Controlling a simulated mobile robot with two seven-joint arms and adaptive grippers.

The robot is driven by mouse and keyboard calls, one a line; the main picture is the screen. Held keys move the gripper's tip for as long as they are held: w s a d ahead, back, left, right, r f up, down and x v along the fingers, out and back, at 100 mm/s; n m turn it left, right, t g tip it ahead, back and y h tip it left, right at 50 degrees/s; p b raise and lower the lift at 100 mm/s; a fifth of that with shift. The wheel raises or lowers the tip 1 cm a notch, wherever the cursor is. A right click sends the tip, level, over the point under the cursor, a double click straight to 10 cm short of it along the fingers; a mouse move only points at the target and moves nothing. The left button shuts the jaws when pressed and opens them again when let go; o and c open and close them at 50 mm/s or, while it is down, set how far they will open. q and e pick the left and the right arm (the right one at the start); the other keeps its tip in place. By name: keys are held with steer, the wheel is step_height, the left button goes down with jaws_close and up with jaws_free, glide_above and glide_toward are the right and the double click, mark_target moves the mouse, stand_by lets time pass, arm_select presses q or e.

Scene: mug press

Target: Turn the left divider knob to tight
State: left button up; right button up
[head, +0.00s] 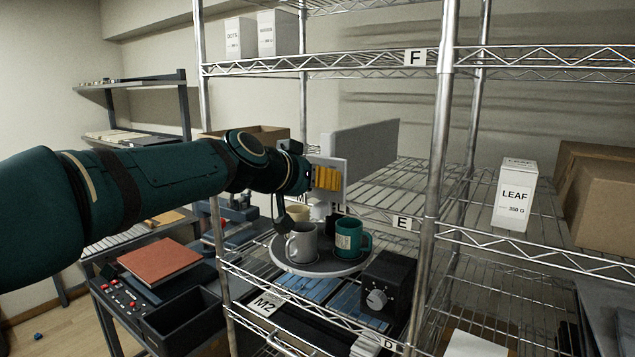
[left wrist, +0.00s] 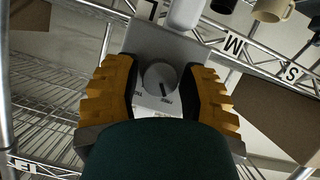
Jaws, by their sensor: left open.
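The left divider shows in the head view as a grey upright panel (head: 368,148) with a pale front plate (head: 327,146) on the shelf labelled E. Its grey round knob (left wrist: 160,78) is on that plate in the left wrist view, with a dark pointer line toward the lower right. Small lettering below the knob is too small to read. My left gripper (head: 327,178) is at the plate. In the left wrist view its yellow fingers (left wrist: 162,92) are open on either side of the knob, with a gap on both sides. In the head view the gripper hides the knob.
A round tray (head: 322,270) below the gripper holds a grey mug (head: 301,243) and a teal mug (head: 350,240). A black box (head: 398,285) with its own dial is beside it. A shelf post (head: 442,130) stands right of the divider, then a LEAF box (head: 514,195).

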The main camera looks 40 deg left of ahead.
arm_select(q)
jaws_close()
steer(key=m+y, duration=0.2)
steer(key=m, duration=0.1)
steer(key=shift+f+m+y, duration=0.15)
steer(key=shift+m+y, duration=0.35)
steer(key=shift+m, duration=0.4)
steer(key=m+y+b, duration=0.2)
steer(key=m+b, duration=0.1)
steer(key=b, duration=0.1)
steer(key=shift+f+b, duration=0.2)
steer(key=shift+b, duration=0.2)
steer(key=shift+r+m+y+b, duration=0.15)
steer(key=shift+m+y+b, duration=0.55)
steer(key=shift+m, duration=0.2)
